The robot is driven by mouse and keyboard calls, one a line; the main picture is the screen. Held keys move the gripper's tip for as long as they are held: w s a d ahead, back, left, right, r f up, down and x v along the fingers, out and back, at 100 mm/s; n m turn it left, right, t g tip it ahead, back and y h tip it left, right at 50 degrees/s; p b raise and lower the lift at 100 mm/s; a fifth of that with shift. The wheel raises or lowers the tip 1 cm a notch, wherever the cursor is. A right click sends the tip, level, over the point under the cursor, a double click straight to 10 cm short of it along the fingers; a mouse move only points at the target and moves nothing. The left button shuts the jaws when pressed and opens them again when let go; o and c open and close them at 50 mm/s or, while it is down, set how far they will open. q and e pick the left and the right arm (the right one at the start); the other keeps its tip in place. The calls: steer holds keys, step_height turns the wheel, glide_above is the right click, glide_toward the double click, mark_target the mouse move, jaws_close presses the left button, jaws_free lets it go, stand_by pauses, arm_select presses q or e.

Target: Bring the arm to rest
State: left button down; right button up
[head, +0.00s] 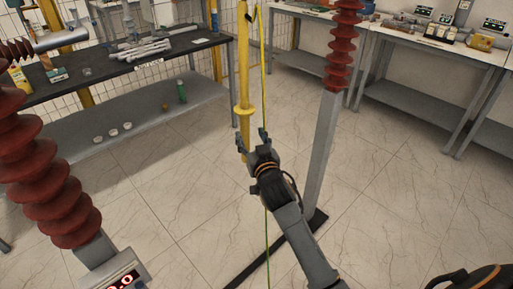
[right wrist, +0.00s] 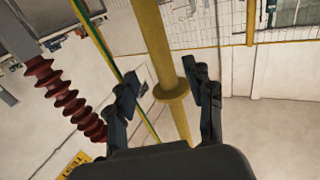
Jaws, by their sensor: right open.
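My right gripper (head: 252,139) is open, near the middle of the head view. Its fingers point up toward a yellow pole (head: 243,80) with a round collar, and a green-yellow cable (head: 261,70) runs beside the pole. In the right wrist view, the two fingers of the gripper (right wrist: 164,82) are spread apart. The yellow pole (right wrist: 152,35) and its collar show in the gap between them, and the cable (right wrist: 97,38) passes near the left finger. I cannot tell whether the fingers touch the pole. Nothing is visibly gripped.
A red-brown ribbed insulator (head: 45,175) stands close at the left, and another (head: 342,45) tops a grey post (head: 323,150) right of my arm. A dark workbench (head: 110,65) stands at back left, and white tables (head: 395,32) at back right. Tiled floor (head: 400,215) is clear at right.

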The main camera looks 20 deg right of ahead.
steer(key=s, duration=0.7)
steer(key=s+a+f+n+g+y, duration=0.1)
steer(key=a+f+g, duration=0.1)
steer(key=f, duration=1)
steer(key=s+a+f+n+g+y, duration=0.1)
steer(key=s+f+g, duration=0.15)
steer(key=f, duration=0.95)
steer(key=s+a+f+g, duration=0.15)
steer(key=s+f, duration=0.25)
steer(key=f, duration=0.4)
steer(key=s+f+g, duration=0.3)
steer(key=s+f, duration=0.2)
steer(key=f, duration=0.3)
steer(key=s+d+f+g, duration=0.1)
steer(key=s+f+g, duration=0.1)
steer(key=s+f, duration=0.5)
steer(key=s+d+f+n+g, duration=0.1)
steer(key=s+f+g, duration=0.2)
steer(key=s, duration=1.5)
steer(key=s+d+f+g, duration=0.1)
steer(key=s+f+g, duration=0.1)
steer(key=s+f, duration=0.9)
steer(key=shift+s+n+g, duration=0.4)
steer(key=shift+s, duration=0.4)
